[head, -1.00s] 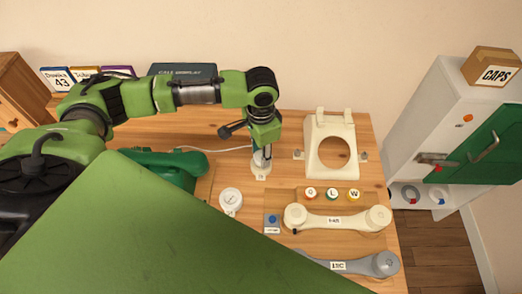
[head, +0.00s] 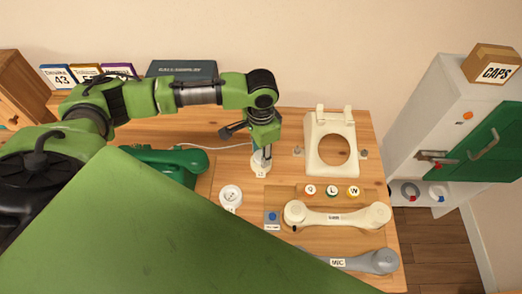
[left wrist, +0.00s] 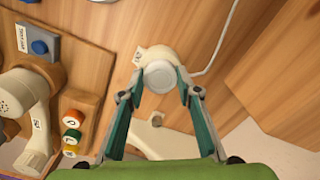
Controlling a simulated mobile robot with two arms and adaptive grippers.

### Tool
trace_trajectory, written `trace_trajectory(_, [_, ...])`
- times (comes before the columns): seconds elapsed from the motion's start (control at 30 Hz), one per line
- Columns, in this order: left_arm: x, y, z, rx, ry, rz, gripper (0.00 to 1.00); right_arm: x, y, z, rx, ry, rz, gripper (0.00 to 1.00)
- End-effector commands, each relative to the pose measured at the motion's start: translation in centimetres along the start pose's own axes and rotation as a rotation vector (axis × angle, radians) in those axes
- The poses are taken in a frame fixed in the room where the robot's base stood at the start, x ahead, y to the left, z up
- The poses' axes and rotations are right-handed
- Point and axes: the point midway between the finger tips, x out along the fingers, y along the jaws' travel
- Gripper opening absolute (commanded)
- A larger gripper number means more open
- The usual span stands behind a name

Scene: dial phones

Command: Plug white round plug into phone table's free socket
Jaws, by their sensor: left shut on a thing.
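The white round plug (left wrist: 159,76) is between the fingers of my left gripper (left wrist: 160,88) in the left wrist view; the gripper is shut on it. In the head view my left gripper (head: 262,152) points down at the plug (head: 260,169), which is low over or on the wooden phone table (head: 288,122). A white cord runs left from it. A white round socket (head: 230,196) with dark holes sits on the table, nearer the front and left of the gripper. It appears empty. My right gripper is not in view.
A cream phone body (head: 331,150) stands right of the gripper. A cream handset (head: 336,216), a grey handset (head: 372,262), small round caps (head: 332,191) and a blue button (head: 272,217) lie nearer the front. A green phone (head: 172,165) is left. A large green panel hides the front left.

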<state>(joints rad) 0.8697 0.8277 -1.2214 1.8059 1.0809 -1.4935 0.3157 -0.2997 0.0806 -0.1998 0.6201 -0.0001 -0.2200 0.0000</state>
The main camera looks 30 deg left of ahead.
Motion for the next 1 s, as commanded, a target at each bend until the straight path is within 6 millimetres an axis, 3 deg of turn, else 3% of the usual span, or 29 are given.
trace_trajectory(0.17, [0.0,0.0,0.0,0.000,0.000,-0.001,0.14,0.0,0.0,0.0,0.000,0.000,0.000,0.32])
trace_trajectory(0.2, [0.0,0.0,0.0,0.000,0.000,-0.001,0.34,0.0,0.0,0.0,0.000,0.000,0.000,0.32])
trace_trajectory(0.27, [0.0,0.0,0.0,0.000,0.000,-0.001,0.49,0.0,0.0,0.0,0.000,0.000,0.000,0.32])
trace_trajectory(0.3, [0.0,0.0,0.0,0.000,0.000,-0.001,0.51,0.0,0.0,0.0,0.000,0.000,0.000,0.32])
trace_trajectory(0.67, [-0.3,0.0,0.0,0.000,0.001,-0.001,0.51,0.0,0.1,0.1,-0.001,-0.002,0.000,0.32])
trace_trajectory(0.77, [-1.4,-0.1,-0.1,0.000,0.002,-0.001,0.51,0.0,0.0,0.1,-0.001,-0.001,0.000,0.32])
trace_trajectory(1.0, [-6.3,-0.1,-0.1,0.001,0.004,-0.003,0.51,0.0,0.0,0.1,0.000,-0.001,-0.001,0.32])
